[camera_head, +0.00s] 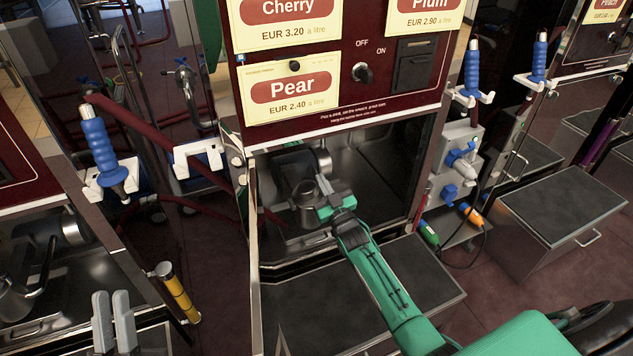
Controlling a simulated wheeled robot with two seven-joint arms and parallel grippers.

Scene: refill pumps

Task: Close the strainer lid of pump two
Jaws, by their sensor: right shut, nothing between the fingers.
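The grey metal strainer (306,212) sits inside the open lower bay of the dispenser with the Pear sign. I take this to be pump two, but no number is readable. My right gripper (323,187) reaches into the bay from the lower right on its green arm. It is shut and empty, with its fingers at the strainer's upper right side. The gripper hides part of the strainer, and I cannot tell how far its lid is open. My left gripper (112,295) is at the bottom left, far from the strainer, with its two grey fingers apart and empty.
A knob (362,72) marked OFF and ON is above the bay. A bay door (254,255) stands open at its left edge. A dark step (435,285) lies in front. Blue-handled nozzles (99,143) hang on both sides. A yellow cylinder (178,293) stands left.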

